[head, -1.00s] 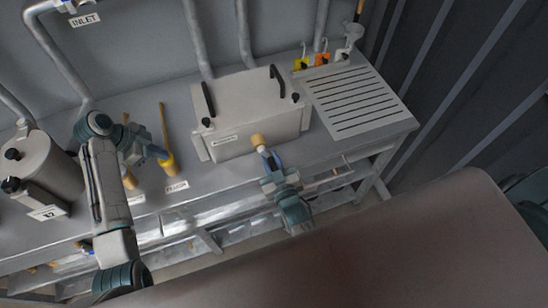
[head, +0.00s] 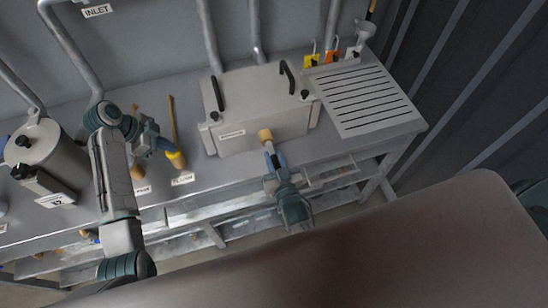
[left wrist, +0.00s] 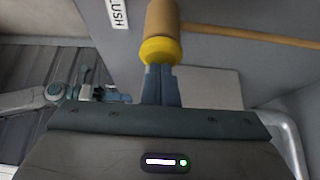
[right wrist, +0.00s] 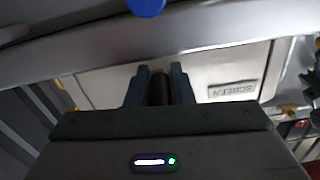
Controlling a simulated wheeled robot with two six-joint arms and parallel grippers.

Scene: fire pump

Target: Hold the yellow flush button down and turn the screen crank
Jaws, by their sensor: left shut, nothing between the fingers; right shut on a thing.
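The yellow flush button (head: 177,161) is the yellow end of a wooden-coloured cylinder beside the FLUSH label (head: 182,178). My left gripper (head: 168,148) is shut and empty, its tips at the button; in the left wrist view the fingers (left wrist: 160,68) meet the yellow cap (left wrist: 160,50), apparently touching. The screen crank's tan knob (head: 265,135) stands at the front of the grey screen box (head: 260,105). My right gripper (head: 269,149) is shut at this knob. In the right wrist view the fingers (right wrist: 160,75) close around a dark shaft (right wrist: 160,90); the SCREEN label (right wrist: 232,90) is behind.
A slotted drain plate (head: 362,98) lies right of the box. A grey canister (head: 45,155) stands at the left. Yellow and orange tagged fittings (head: 331,57) sit at the back right. A large brown surface (head: 350,245) fills the foreground.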

